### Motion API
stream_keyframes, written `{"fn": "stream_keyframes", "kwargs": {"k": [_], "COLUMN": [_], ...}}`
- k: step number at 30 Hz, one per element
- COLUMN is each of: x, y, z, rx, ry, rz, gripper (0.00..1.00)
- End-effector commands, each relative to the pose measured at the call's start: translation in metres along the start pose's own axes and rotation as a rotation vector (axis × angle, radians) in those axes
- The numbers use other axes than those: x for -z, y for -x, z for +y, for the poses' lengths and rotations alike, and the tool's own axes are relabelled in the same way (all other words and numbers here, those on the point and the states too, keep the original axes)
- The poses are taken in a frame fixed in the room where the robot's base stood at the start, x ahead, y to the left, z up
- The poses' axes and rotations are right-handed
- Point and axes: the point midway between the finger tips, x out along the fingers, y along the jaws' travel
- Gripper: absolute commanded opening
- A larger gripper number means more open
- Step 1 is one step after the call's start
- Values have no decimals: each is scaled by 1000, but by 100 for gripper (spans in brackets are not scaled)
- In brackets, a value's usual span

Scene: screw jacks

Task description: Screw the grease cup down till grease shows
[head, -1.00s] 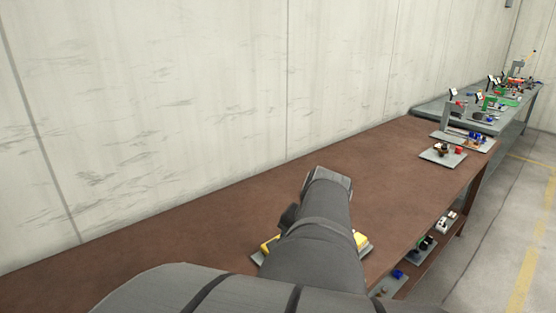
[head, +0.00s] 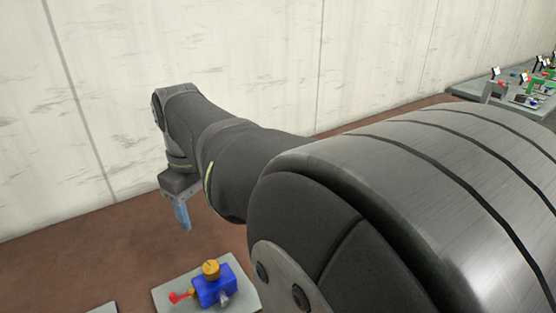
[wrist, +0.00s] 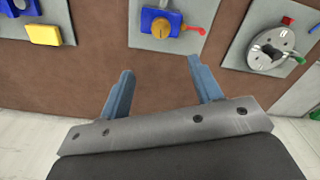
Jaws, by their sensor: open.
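A blue block (head: 214,288) with a round brass-coloured cap (head: 211,268), apparently the grease cup, sits on a grey plate (head: 170,288) on the brown bench. A red handle (head: 178,297) sticks out on its left. In the wrist view the blue block (wrist: 147,17), brass cap (wrist: 161,28) and red handle (wrist: 194,30) show at the top middle, beyond the fingertips. My gripper (head: 184,221) hangs above the bench, up and to the left of the block in the head view. In the wrist view my gripper (wrist: 161,68) is open, with nothing between its blue fingers. Any grease is too small to tell.
In the wrist view, a yellow block (wrist: 44,34) on a plate is at left and a grey round disc (wrist: 270,45) on a plate at right. Bare brown bench (wrist: 70,85) lies between. The wall (head: 200,50) stands behind; another crowded bench (head: 520,95) is far right.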

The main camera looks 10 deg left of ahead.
Motion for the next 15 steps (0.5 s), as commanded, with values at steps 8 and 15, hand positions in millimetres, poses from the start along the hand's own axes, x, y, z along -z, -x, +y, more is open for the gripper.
{"fn": "stream_keyframes", "kwargs": {"k": [8,15], "x": [0,0], "y": [-27,-80], "z": [-2,-2], "rx": [1,2], "ry": [15,13], "rz": [-6,-7], "gripper": [59,59]}}
